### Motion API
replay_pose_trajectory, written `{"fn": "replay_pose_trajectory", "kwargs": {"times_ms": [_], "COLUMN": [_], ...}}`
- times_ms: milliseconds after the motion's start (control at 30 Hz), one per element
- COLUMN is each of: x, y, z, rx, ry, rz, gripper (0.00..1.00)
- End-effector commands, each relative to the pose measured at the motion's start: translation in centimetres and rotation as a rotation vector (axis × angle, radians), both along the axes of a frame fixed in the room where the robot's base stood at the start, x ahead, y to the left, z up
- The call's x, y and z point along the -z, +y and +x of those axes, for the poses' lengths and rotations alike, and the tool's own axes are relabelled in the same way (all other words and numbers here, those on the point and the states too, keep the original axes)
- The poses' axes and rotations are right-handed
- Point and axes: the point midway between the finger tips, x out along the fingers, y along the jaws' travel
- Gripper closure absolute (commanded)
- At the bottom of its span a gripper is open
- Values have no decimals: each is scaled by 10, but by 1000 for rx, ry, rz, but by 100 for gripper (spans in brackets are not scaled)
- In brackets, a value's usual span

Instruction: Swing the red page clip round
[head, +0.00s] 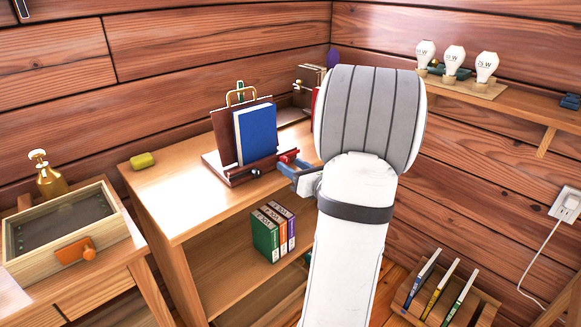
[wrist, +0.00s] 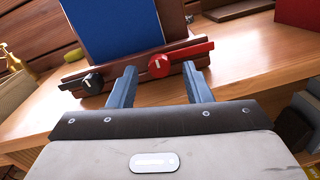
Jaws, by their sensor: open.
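The red page clip (wrist: 160,66) is on the front ledge of a dark wooden book stand (wrist: 127,70). Its round hub bears a white mark, and its arm points right, roughly along the ledge. The clip also shows in the head view (head: 288,156). A blue book (wrist: 112,28) leans on the stand. A black clip (wrist: 92,83) is at the ledge's left. My gripper (wrist: 157,76) is open, its blue fingertips apart just in front of the red clip, one on each side of the hub. I cannot tell whether they touch anything.
The stand rests on a wooden desk (head: 165,190); a yellow block (head: 143,161) lies at its left corner. Books (head: 272,232) stand on the shelf below. Bulbs (head: 454,62) stand on the right wall shelf.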

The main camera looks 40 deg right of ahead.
Motion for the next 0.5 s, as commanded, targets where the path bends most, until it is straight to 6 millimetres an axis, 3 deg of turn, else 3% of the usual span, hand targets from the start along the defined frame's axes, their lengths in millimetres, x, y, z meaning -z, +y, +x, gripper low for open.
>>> {"fn": "replay_pose_trajectory", "kwargs": {"times_ms": [200, 500], "x": [0, 0], "y": [1, 0], "z": [17, 17], "rx": [-1, 0], "ry": [0, 0], "rz": [-2, -2], "gripper": [55, 58]}}
